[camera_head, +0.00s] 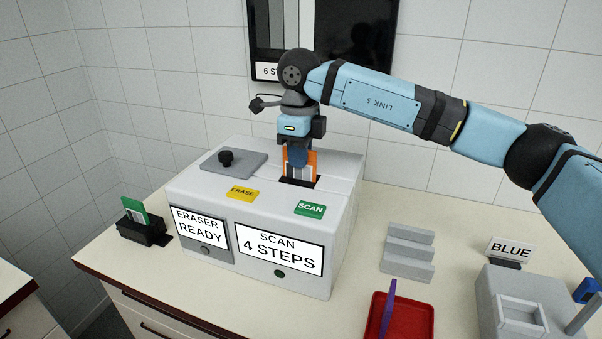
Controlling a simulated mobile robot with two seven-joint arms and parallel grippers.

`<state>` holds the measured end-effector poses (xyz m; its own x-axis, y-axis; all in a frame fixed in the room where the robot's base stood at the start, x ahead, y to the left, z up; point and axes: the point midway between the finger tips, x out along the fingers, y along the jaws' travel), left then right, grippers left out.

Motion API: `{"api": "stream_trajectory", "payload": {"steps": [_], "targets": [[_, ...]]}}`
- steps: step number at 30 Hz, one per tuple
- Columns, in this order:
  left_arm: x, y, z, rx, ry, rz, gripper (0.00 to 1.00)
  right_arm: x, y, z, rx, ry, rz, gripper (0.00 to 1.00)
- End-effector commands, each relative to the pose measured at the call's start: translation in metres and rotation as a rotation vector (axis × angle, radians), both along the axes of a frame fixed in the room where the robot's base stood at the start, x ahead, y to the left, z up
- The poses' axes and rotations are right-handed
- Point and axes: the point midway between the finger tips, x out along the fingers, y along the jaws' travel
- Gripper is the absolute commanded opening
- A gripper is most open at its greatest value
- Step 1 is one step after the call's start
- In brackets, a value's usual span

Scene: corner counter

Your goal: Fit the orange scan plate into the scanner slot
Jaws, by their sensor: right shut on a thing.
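The orange scan plate (313,163) stands upright at the dark scanner slot (298,180) in the top of the white scanner box (340,190). Its lower edge is at the slot; how deep it sits I cannot tell. My right gripper (297,158) reaches down from above and is shut on the plate, covering much of its face. The front screen (279,248) reads "SCAN 4 STEPS". The left screen (198,227) reads "ERASER READY". My left gripper is not in view.
A green plate (134,209) stands in a black holder (145,232) at left. A grey lid with black knob (227,161) lies on the box. A grey stepped rack (408,253), red tray (412,318) with purple piece, and grey device (520,305) are at right.

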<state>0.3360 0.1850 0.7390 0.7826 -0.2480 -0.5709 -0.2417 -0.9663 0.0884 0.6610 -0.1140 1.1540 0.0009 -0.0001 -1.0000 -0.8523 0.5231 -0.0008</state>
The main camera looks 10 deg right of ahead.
Motion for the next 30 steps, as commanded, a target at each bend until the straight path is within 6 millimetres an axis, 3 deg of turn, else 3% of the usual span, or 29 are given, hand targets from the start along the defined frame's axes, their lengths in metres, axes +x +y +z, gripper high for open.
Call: {"api": "stream_trajectory", "payload": {"steps": [1,3,16,17,18,20,30], "targets": [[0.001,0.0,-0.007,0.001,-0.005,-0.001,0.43,0.0,0.0,-0.016,-0.001,0.002,0.0,0.0],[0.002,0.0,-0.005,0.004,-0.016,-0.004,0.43,0.0,0.001,-0.023,-0.001,0.001,0.0,0.0],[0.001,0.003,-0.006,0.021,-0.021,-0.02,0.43,0.001,0.001,-0.028,-0.001,0.001,0.001,0.0],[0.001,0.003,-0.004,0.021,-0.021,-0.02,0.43,0.001,0.001,-0.027,-0.001,0.001,0.001,0.16],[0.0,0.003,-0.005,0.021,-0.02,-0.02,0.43,0.001,0.001,-0.027,-0.001,0.001,0.0,0.25],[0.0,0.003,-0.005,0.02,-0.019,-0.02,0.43,0.001,0.001,-0.027,-0.001,0.001,0.0,0.35],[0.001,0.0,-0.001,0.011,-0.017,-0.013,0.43,0.001,0.001,-0.02,0.0,0.0,0.0,0.35]]}}
